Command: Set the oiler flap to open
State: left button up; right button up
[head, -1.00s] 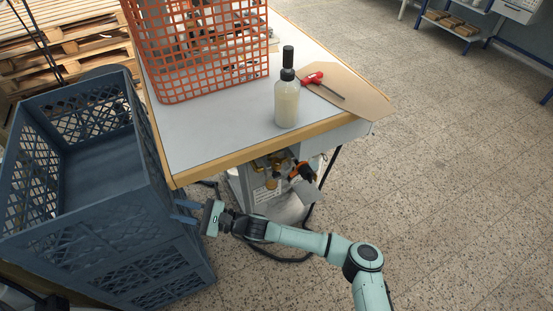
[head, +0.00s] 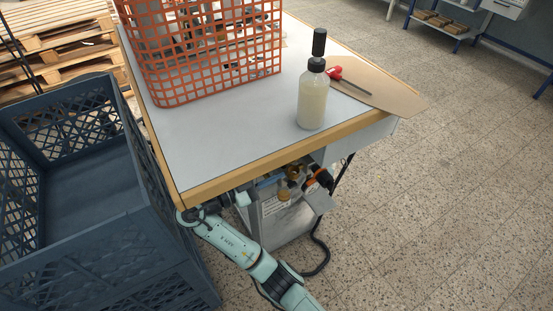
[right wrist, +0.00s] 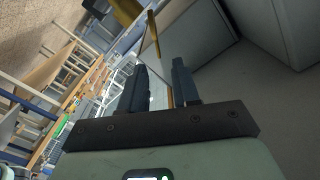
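Under the table's front edge is a machine unit with brass fittings (head: 290,174) and a black-and-orange part (head: 318,180). A small pale grey plate (head: 318,202) hangs beside them; I cannot tell for sure whether it is the oiler flap or how it is set. My right gripper (head: 243,197) is just left of the unit, under the table edge, its fingertips hard to see there. In the right wrist view its two dark fingers (right wrist: 160,83) stand apart with nothing gripped between them. My left gripper is not in view.
The table (head: 215,135) overhangs the unit. On it stand an orange basket (head: 215,85), a cream bottle (head: 312,105) and a red-handled tool (head: 336,73). A blue crate (head: 95,250) stands close at the left. Floor to the right is clear.

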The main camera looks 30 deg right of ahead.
jog(key=d, duration=0.7)
jog(key=shift+w+d, duration=0.2)
jog(key=shift+d, duration=0.15)
grip_shut()
